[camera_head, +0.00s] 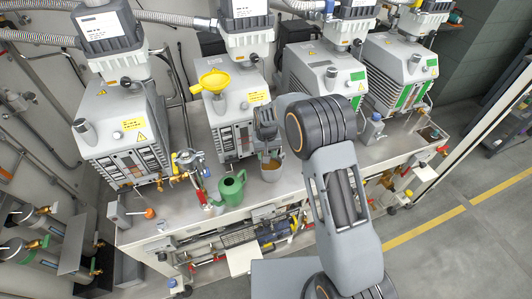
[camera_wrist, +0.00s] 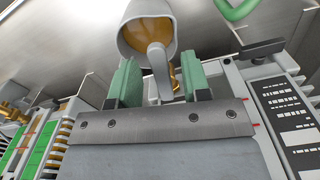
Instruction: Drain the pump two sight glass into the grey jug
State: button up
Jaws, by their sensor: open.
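The grey jug (camera_head: 271,171) stands on the bench in front of the second pump from the left (camera_head: 231,118), which has a yellow funnel on top. Amber-brown liquid shows inside the jug. In the wrist view the jug (camera_wrist: 128,42) is at the top, with its handle (camera_wrist: 159,72) between my gripper's two green fingers (camera_wrist: 158,70). The fingers are open, with gaps on both sides of the handle. In the head view my gripper (camera_head: 266,142) is just above and behind the jug. A brass fitting partly shows behind the handle. I cannot make out the sight glass.
A green watering can (camera_head: 232,188) stands close left of the jug. Red-handled valves and brass fittings (camera_head: 190,168) are farther left. Other pumps stand at left (camera_head: 122,130) and right (camera_head: 325,75).

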notch_tip(320, 180, up, 14)
jog(key=b, duration=0.1)
dwell(0.5)
jog(key=shift+w+f, duration=0.1)
dwell(0.4)
jog(key=s+d+r+t, duration=0.1)
jog(key=s+d, duration=0.3)
jog(key=s, duration=0.4)
jog(key=s+d+r+m+t, duration=0.1)
jog(key=s+d+r, duration=0.1)
jog(key=s+d, duration=0.3)
jog(key=s+d+r+t, duration=0.2)
jog(key=s+d, duration=0.2)
jog(key=s, duration=0.7)
jog(key=shift+s+d, duration=0.3)
jog(key=shift+s, duration=0.1)
jog(key=shift+r, duration=0.1)
jog(key=shift+c, duration=0.2)
dwell(0.4)
